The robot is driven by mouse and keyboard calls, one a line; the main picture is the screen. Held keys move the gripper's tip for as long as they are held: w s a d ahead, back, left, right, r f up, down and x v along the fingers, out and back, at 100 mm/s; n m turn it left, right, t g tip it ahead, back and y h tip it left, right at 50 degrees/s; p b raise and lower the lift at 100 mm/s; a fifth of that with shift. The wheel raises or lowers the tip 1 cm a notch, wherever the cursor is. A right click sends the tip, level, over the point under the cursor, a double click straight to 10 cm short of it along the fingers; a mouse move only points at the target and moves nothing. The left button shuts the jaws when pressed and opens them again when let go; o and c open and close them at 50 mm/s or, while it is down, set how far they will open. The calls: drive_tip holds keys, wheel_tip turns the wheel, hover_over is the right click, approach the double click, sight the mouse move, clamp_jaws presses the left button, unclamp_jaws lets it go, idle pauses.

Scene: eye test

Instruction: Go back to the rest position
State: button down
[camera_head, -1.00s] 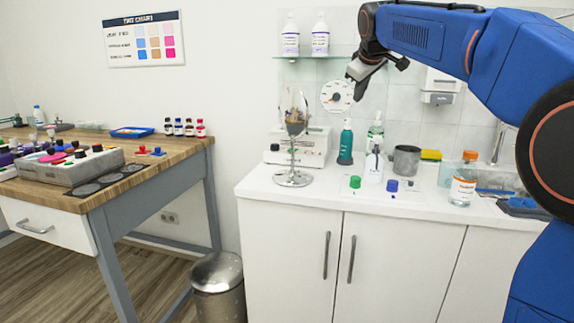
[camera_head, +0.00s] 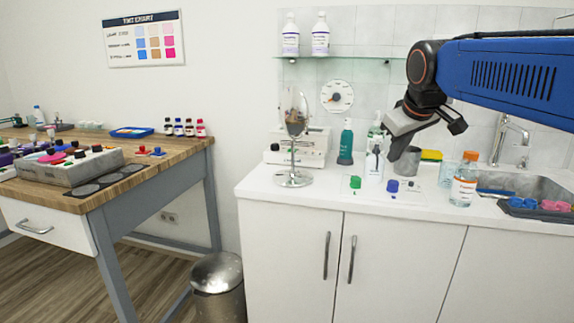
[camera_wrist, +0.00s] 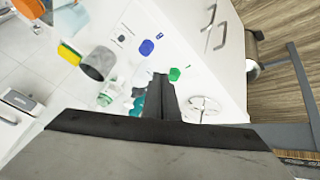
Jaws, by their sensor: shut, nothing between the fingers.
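My gripper (camera_head: 394,154) hangs over the white counter (camera_head: 300,192) in the head view, pointing down and a little left. It is shut and empty. It is in front of the wall tiles, close in the picture to the grey cup (camera_head: 407,167) and partly over the bottles there. I cannot tell its exact height above them. In the wrist view my gripper's dark fingers (camera_wrist: 160,82) are together over the counter, with nothing between them. No separate object is named by the task.
A tap (camera_head: 505,135) stands by the sink at right. A glass shelf (camera_head: 350,58) holds two bottles. A bin (camera_head: 217,285) stands left.

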drive_tip(key=s+d+f+m+g, duration=0.2)
drive_tip(key=s+f+m, duration=0.2)
drive_tip(key=s+f, duration=2.2)
drive_tip(key=s, duration=0.2)
drive_tip(key=shift+s+f+m, duration=0.35)
drive_tip(key=shift+m, duration=0.05)
